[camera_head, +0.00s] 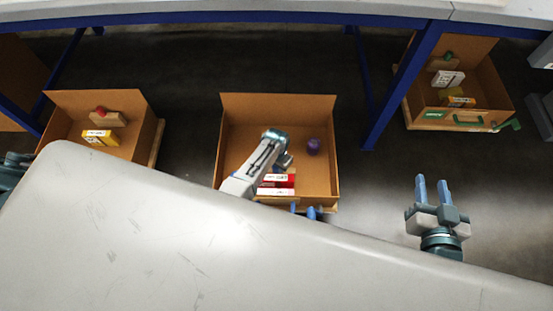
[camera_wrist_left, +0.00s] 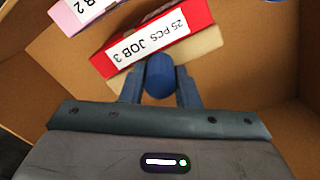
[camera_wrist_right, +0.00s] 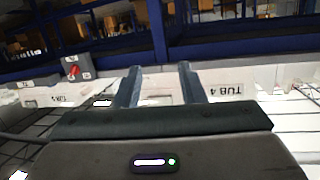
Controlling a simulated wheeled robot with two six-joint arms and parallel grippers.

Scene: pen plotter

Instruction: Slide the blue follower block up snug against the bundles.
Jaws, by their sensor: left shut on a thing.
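The follower is a tan block (camera_wrist_left: 205,47) with a blue knob (camera_wrist_left: 158,76) in the left wrist view. My left gripper (camera_wrist_left: 160,90) is shut on the knob. A red bundle (camera_wrist_left: 150,42) labelled "25 PCS JOB 3" lies along the block's far side, with no clear gap showing. A pink bundle (camera_wrist_left: 72,14) labelled "JOB 2" is beyond it. In the head view, my left gripper (camera_head: 285,163) reaches into the middle box (camera_head: 232,130), beside the red bundle (camera_head: 280,181); my arm hides most of the block. My right gripper (camera_head: 432,184) is open and empty, right of the box.
A purple ball (camera_head: 313,146) lies in the middle box's far right. A left box (camera_head: 72,104) holds a red-knobbed block (camera_head: 98,118); a right box (camera_head: 482,86) holds a green-knobbed block (camera_head: 443,64). A blue table leg (camera_head: 399,85) stands between the middle and right boxes.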

